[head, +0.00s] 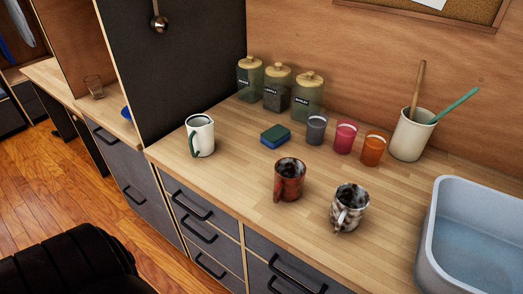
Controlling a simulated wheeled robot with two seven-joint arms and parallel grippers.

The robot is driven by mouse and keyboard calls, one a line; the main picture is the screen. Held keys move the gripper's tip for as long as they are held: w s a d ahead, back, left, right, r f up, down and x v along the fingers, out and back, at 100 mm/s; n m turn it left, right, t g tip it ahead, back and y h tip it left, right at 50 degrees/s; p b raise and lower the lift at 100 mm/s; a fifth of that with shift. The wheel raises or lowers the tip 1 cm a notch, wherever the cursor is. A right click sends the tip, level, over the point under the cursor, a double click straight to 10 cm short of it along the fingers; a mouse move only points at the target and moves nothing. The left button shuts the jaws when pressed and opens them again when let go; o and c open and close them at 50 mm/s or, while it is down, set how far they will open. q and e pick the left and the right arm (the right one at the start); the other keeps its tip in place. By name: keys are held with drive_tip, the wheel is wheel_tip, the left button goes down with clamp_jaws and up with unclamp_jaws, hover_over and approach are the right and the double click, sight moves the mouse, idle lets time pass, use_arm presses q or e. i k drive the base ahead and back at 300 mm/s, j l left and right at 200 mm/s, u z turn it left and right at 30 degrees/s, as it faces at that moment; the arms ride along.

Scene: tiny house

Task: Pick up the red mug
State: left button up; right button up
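The red mug (291,181) stands upright on the wooden counter (238,188), near the front edge, in the middle of the head view. It is dark red with a mottled dark inside, and its handle points toward the front left. A black-and-white mottled mug (349,209) stands to its right, apart from it. A white mug with a green handle (201,137) stands farther left on the counter. Neither of my grippers is in view.
A sponge (275,135) and grey, pink and orange cups (345,137) stand behind the red mug. Lidded glass jars (277,88) and a utensil crock (411,135) line the wall. A sink basin (478,243) is at right. Drawers (202,211) are below the counter.

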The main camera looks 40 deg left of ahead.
sight(290, 172)
drive_tip(key=u, duration=0.95)
drive_tip(key=k+j+u, duration=0.1)
drive_tip(key=j+u, duration=0.15)
